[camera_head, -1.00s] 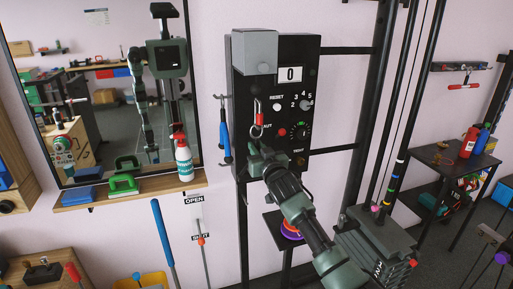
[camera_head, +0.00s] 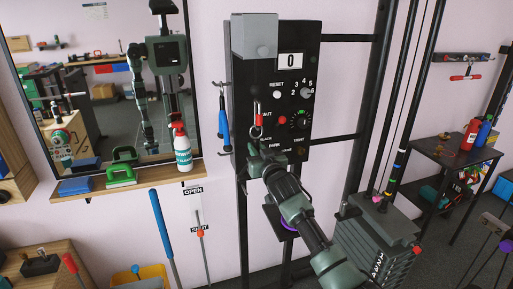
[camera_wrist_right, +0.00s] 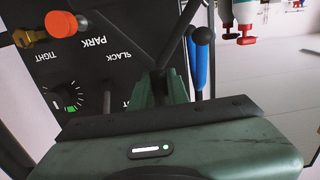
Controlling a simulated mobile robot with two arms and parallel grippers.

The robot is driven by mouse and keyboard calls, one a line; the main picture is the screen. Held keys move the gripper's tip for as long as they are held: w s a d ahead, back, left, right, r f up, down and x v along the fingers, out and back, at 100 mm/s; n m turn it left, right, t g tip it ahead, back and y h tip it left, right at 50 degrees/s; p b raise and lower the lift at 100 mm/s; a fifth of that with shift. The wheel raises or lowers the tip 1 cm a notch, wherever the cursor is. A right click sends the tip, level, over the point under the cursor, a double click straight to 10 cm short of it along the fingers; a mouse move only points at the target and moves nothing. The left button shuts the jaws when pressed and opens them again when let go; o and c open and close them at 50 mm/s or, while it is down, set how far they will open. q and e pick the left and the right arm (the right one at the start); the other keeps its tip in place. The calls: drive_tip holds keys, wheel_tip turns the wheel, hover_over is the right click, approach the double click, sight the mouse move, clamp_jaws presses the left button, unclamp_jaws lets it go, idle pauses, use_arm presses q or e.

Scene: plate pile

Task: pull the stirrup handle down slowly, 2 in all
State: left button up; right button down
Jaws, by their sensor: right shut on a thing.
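My right gripper (camera_head: 264,160) is in front of the lower part of the black panel (camera_head: 258,185), just below the PARK and SLACK labels. It is shut on what appears to be the stirrup handle. In the right wrist view the fingertips (camera_wrist_right: 160,88) come together where thin dark bars (camera_wrist_right: 175,50) meet, and the grip itself is mostly hidden behind the gripper body. The counter (camera_head: 290,60) on the panel reads 0. My left gripper is not in view.
A dial (camera_head: 301,120), a red button (camera_head: 281,118) and a blue-handled tool (camera_head: 224,122) are close to the gripper. A weight stack (camera_head: 372,250) with cables stands right. A shelf (camera_head: 140,180) with a spray bottle (camera_head: 182,148) is left, below a mirror (camera_head: 115,95).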

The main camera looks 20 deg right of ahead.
drive_tip(key=shift+f, duration=0.3)
drive_tip(key=shift+f+b, duration=0.85)
drive_tip(key=shift+f, duration=0.4)
drive_tip(key=shift+f+b, duration=0.8)
drive_tip(key=shift+f, duration=0.3)
